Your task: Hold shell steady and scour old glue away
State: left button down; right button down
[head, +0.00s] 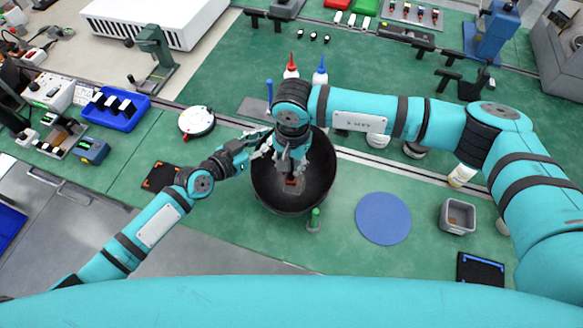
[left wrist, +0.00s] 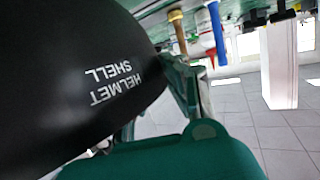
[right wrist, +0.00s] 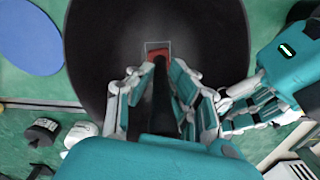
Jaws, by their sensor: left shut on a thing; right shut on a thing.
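The helmet shell (head: 318,190), a black bowl, sits open side up on the green bench. Its upside-down lettering shows in the left wrist view (left wrist: 60,80). My left gripper (head: 262,143) is shut on the shell's upper-left rim; in the right wrist view it (right wrist: 245,108) is at the right edge. My right gripper (head: 291,160) reaches down inside the shell, shut on a tool with a black handle (right wrist: 161,95). A reddish block (right wrist: 158,54) at the tool's far end is over a pale rectangular outline on the shell's inner floor. Whether it touches is unclear.
A blue disc (head: 383,218) and a grey bin (head: 457,216) are right of the shell. Red-capped (head: 291,68) and blue-capped (head: 320,73) bottles stand behind it. A green-topped post (head: 314,219) is close at its front. A round white dish (head: 196,122) lies left.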

jog(key=shift+r, duration=1.25)
